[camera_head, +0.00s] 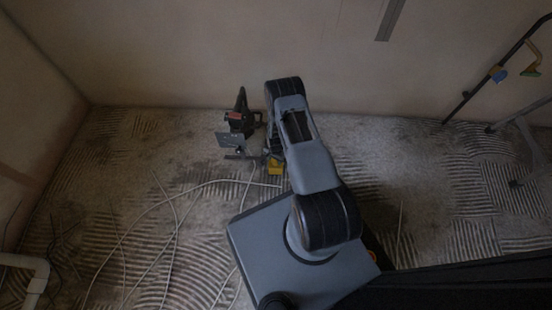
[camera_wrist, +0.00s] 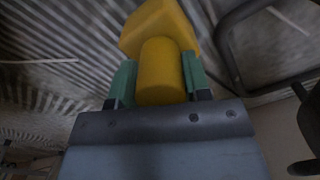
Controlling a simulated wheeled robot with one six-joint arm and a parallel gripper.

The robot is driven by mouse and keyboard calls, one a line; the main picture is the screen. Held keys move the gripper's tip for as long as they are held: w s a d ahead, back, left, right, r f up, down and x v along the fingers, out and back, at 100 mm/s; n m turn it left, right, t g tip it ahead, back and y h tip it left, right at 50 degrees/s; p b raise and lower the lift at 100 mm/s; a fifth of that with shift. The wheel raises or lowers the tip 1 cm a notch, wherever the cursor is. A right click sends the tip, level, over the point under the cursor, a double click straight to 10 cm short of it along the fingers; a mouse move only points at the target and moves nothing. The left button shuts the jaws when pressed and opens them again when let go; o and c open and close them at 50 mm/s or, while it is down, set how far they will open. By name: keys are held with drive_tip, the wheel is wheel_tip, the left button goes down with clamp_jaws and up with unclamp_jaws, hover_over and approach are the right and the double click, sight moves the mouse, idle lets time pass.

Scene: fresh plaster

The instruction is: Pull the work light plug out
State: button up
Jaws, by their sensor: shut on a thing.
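My gripper (camera_wrist: 160,85) is shut on a yellow cylindrical plug (camera_wrist: 161,72), with a green finger pad on each side of it. Just beyond the plug, a wider yellow block (camera_wrist: 157,24) sits in line with it. I cannot tell whether the plug is still seated in that block or apart from it. In the head view a small yellow piece (camera_head: 275,167) shows low beside my arm, near the floor. My fingers are mostly hidden there by the arm.
A dark object with a red patch (camera_head: 236,118) and a grey plate (camera_head: 231,142) stand left of my arm. A pale cable (camera_head: 165,203) loops over the ridged floor. A dark tube frame (camera_wrist: 233,45) is close right of my gripper. Poles (camera_head: 497,72) lean at the right wall.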

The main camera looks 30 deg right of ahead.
drive_tip(key=shift+c, duration=0.4)
wheel_tip(320, 180, up, 6)
drive_tip(key=p, duration=0.3)
drive_tip(key=shift+f, duration=0.3)
drive_tip(key=o, duration=1.1)
drive_tip(key=shift+d, duration=0.1)
drive_tip(key=shift+c, duration=0.2)
drive_tip(key=shift+o, duration=1.2)
wheel_tip(320, 180, up, 14)
drive_tip(key=p, duration=0.5)
drive_tip(key=shift+p, duration=0.3)
drive_tip(key=shift+f, duration=0.1)
